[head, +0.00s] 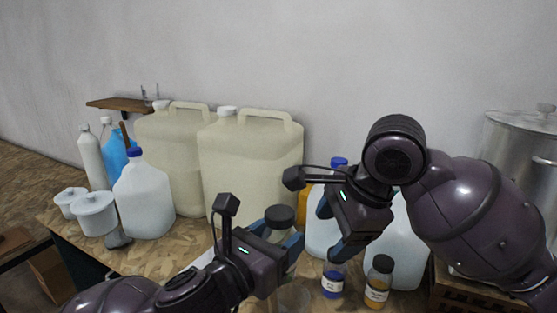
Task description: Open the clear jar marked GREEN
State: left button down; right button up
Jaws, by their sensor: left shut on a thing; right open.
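A clear jar (279,234) with a dark round lid (280,216) stands upright between the blue fingertips of my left gripper (276,240), which is shut on it. Its label is hidden or too small to read, so I cannot confirm the word GREEN. My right gripper (328,231) is open and empty, to the right of the dark lid and apart from it. Two more small labelled jars stand at the right: a blue one (332,282) below my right gripper and a dark-lidded amber one (378,283).
Two large cream drums (250,160) stand behind the jar. A white blue-capped jug (146,200) and white tubs (95,215) are at left. Pale jugs (405,245) stand behind the small jars. A metal pot (515,150) is far right. Some tabletop (150,262) is clear at left.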

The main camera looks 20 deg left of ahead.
aim_at(279, 212)
jog(key=a+r+h, duration=0.1)
jog(key=a+r, duration=0.2)
jog(key=s+a+r+g+h, duration=0.1)
jog(key=a+r+h, duration=0.1)
jog(key=a+r, duration=0.1)
jog(key=a+r+n+g+h, duration=0.1)
jog(key=a+r, duration=0.2)
jog(key=r, duration=0.2)
jog(key=shift+s, duration=0.2)
jog(key=shift+f, duration=3.95)
